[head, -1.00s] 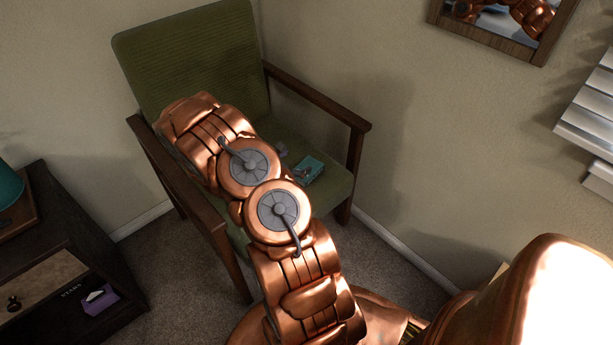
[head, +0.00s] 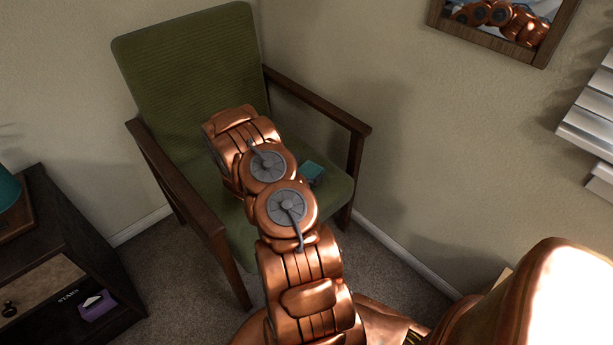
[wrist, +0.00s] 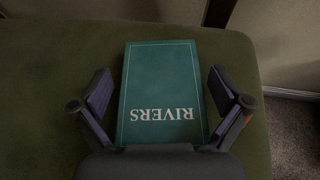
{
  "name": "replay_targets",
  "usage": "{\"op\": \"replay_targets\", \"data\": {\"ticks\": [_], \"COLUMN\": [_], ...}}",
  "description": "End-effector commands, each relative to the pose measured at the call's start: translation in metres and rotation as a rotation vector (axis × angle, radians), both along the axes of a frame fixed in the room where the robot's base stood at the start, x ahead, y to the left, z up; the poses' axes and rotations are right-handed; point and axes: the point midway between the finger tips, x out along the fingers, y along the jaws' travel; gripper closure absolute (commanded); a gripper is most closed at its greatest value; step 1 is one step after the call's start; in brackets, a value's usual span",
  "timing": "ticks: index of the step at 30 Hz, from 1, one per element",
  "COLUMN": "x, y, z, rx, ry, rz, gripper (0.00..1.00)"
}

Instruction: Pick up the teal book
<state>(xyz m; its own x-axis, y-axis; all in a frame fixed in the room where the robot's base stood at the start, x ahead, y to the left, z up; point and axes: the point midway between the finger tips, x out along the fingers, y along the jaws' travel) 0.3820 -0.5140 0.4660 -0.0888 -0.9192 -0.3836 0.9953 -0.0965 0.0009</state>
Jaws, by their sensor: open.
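The teal book (wrist: 160,85) lies flat on the green chair seat, its cover reading "RIVERS" upside down in the wrist view. In the head view a corner of the book (head: 312,172) shows to the right of my arm, which hides the rest. My gripper (wrist: 160,90) is open, with one finger on each side of the book and a narrow gap at each side. The lower edge of the book is hidden by the gripper's body. My gripper is hidden behind my arm in the head view.
The green chair (head: 190,65) has wooden armrests on both sides of the seat. A dark side table (head: 60,250) with a purple item (head: 97,305) stands at the left. A framed mirror (head: 500,25) hangs on the wall at the upper right.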

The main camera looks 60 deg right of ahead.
Motion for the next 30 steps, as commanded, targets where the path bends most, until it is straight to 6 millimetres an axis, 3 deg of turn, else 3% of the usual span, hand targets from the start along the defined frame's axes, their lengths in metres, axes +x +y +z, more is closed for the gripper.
{"op": "replay_targets", "data": {"ticks": [11,27,30], "x": [-0.0016,-0.0013,-0.0013], "y": [-0.0095,-0.0094,-0.0093], "z": [-0.0041,-0.0040,-0.0039], "rx": [0.000,-0.001,-0.001], "ry": [0.001,0.001,0.001], "rz": [-0.001,-0.001,-0.001], "gripper": [0.00,0.56,0.59]}}
